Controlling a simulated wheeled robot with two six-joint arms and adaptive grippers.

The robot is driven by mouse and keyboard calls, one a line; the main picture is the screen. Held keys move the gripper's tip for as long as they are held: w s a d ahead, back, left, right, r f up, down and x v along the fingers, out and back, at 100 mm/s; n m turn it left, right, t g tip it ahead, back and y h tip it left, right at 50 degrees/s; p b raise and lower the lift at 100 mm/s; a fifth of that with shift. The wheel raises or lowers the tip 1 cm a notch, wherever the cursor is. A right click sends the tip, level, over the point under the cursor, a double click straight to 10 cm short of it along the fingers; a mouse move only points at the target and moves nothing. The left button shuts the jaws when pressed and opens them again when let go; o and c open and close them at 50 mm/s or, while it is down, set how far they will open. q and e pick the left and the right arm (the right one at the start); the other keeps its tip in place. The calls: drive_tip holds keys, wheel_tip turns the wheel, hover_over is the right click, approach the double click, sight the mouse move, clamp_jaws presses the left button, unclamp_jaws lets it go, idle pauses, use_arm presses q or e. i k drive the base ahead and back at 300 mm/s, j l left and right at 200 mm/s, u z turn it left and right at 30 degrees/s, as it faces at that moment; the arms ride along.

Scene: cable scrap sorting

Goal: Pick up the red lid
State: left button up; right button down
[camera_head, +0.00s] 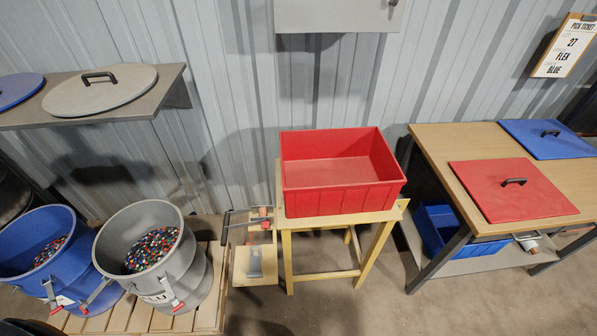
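The red lid (490,200) is a flat, square panel with a black handle (514,181) on top. It lies flat on the wooden table (440,150) at the right, with its front edge close to the table's front edge. Nothing lies on it. An empty red bin (340,203) stands on a small wooden stand (312,222) to the left of that table, apart from the lid. Neither of my grippers shows in the head view.
A blue lid (575,147) lies behind the red lid. A blue bin (432,232) sits on the table's lower shelf. Blue (25,275) and grey (195,275) drums with colourful granules stand left. A grey lid (110,96) rests on a wall shelf. Floor in front is clear.

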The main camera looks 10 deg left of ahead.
sight(512, 189)
drive_tip(key=z, duration=1.35)
drive_tip(key=i+l+u, duration=0.15)
drive_tip(key=u, duration=0.2)
drive_tip(key=i+l+u, duration=0.45)
drive_tip(key=u, duration=0.2)
